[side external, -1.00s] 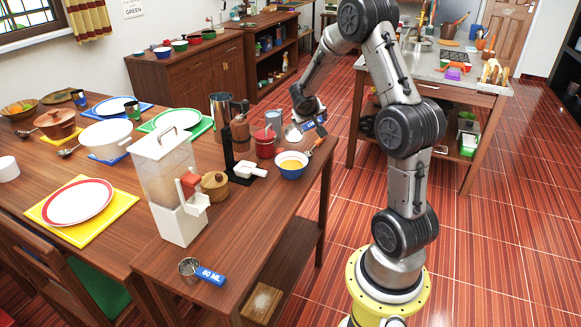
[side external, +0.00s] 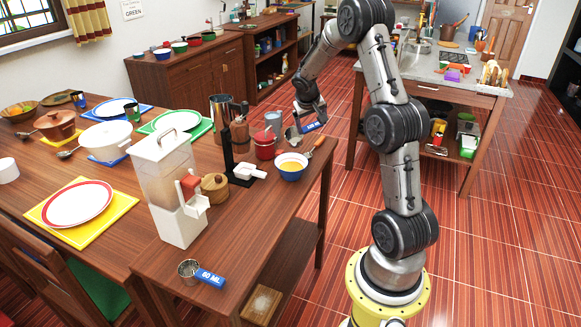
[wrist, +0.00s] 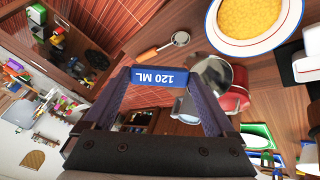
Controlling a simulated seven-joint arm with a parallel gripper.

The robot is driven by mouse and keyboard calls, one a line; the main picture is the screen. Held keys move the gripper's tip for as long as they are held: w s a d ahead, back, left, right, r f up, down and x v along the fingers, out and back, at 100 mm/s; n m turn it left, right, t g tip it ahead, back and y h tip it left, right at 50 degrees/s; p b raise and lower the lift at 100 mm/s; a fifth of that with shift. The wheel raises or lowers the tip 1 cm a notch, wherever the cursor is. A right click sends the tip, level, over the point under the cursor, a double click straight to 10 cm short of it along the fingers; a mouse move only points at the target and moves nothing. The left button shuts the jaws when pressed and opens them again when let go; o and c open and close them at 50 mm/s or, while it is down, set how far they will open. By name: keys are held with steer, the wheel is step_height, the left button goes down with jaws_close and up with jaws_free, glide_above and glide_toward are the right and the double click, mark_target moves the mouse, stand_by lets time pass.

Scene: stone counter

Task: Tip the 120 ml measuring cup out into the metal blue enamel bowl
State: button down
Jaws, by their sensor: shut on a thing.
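My gripper (side external: 313,119) is shut on the blue handle of the 120 ml measuring cup (side external: 293,138), at the table's right end. The wrist view shows the handle, marked 120 ML (wrist: 158,77), between both fingers. The metal cup (wrist: 215,73) extends to the right of it; its contents are not clear. The blue enamel bowl (side external: 291,176) stands on the table with a white inside and yellow contents. It also shows in the wrist view (wrist: 248,45). The cup is apart from the bowl, behind it in the side view. I cannot tell its exact tilt.
A red canister (side external: 265,147) stands left of the cup, and a glass (side external: 273,120) behind. A wooden-handled utensil (side external: 320,145) lies right of the bowl. A white scoop on a black stand (side external: 246,172) is left of the bowl. A 60 ml measuring cup (side external: 190,269) lies at the front.

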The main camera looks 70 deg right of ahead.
mark_target(312, 128)
steer(key=d+f+y, duration=0.1)
steer(key=d, duration=0.1)
steer(key=w+d+f+g+y+b, duration=0.1)
steer(key=d+f+y, duration=0.1)
steer(key=w+d+f+y, duration=0.1)
steer(key=d+f+y, duration=0.1)
steer(key=shift+d+f+g, duration=0.15)
steer(key=shift+d+g, duration=0.15)
steer(key=shift+d, duration=0.1)
steer(key=shift+w+d+r+y+b, duration=0.15)
steer(key=shift+d+y+b, duration=0.1)
steer(key=shift+d+y, duration=0.2)
steer(key=shift+w+d+r+y+b, duration=0.15)
steer(key=shift+d+y+b, duration=0.15)
steer(key=shift+y, duration=0.25)
steer(key=shift+d, duration=0.1)
stand_by(0.5)
